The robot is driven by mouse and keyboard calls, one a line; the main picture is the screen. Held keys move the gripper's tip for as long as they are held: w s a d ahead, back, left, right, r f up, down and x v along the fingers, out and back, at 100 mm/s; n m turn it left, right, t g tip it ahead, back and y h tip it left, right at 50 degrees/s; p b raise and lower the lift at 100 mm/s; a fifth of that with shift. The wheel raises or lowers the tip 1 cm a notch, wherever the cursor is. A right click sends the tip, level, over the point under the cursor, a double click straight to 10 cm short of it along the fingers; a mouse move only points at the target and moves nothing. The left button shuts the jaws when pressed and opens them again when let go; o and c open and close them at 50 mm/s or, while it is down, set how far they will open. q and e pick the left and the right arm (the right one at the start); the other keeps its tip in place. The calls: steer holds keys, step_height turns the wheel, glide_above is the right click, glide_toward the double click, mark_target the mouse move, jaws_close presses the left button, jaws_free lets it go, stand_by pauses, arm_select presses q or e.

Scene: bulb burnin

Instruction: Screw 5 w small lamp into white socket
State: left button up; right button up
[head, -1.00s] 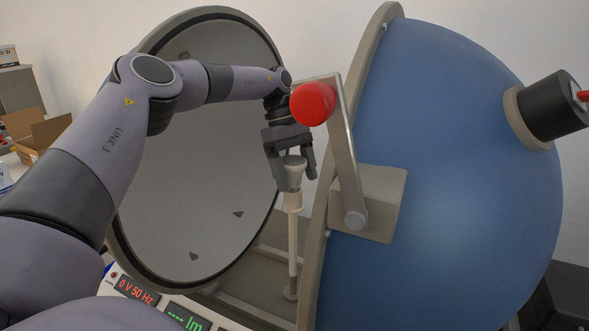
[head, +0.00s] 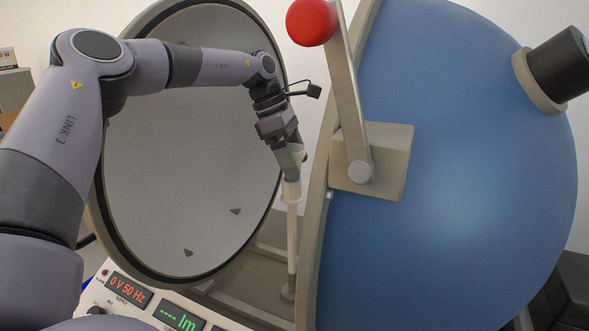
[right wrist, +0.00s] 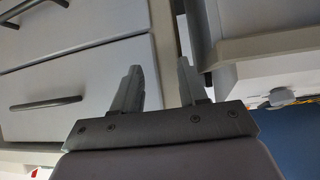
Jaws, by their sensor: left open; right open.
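The white socket (head: 291,190) stands upright on a thin white post inside the open sphere. My left gripper (head: 295,158) is open at the top of the socket, its fingers pointing down. A pale lamp shape (head: 286,158) shows between and behind the fingers, just above the socket; the fingers hide part of it. I cannot tell whether the lamp is seated in the socket. My right gripper (right wrist: 160,85) shows in the right wrist view, open and empty, in front of drawers.
The grey inner half-sphere (head: 190,150) stands behind my left arm. The blue half-sphere (head: 460,150), with a red-knobbed lever (head: 312,22), is close on the right. A control panel with a 0 V 50 Hz display (head: 130,290) is in front. White drawers (right wrist: 80,80) fill the right wrist view's left.

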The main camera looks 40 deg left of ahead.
arm_select(q)
steer(key=n+t+b, duration=0.1)
steer(key=n, duration=0.2)
steer(key=shift+w+f+y+b, duration=0.1)
steer(key=shift+f+y+b, duration=0.05)
steer(key=shift+y+b, duration=0.25)
steer(key=n+b, duration=0.1)
steer(key=n+y+b, duration=0.1)
steer(key=n, duration=0.2)
steer(key=shift+w+a+n+t+y+b, duration=0.15)
steer(key=shift+a+n+t+y+b, duration=0.1)
steer(key=shift+n+t+y+b, duration=0.15)
steer(key=n+y+b, duration=0.1)
steer(key=n, duration=0.2)
steer(key=shift+w+a, duration=0.1)
steer(key=shift+n+b, duration=0.4)
steer(key=shift+n, duration=0.1)
steer(key=shift+w+a+r+n+y+p, duration=0.1)
steer(key=shift+n+y+p, duration=0.1)
steer(key=shift+n+y, duration=0.3)
steer(key=shift+r+n+y+p, duration=0.1)
steer(key=shift+n+y+p, duration=0.1)
steer(key=shift+n, duration=0.9)
arm_select(e)
steer(key=f, duration=0.2)
steer(key=w+a+f, duration=0.1)
steer(key=shift+f, duration=0.4)
steer(key=shift+a, duration=0.1)
steer(key=shift+s, duration=0.1)
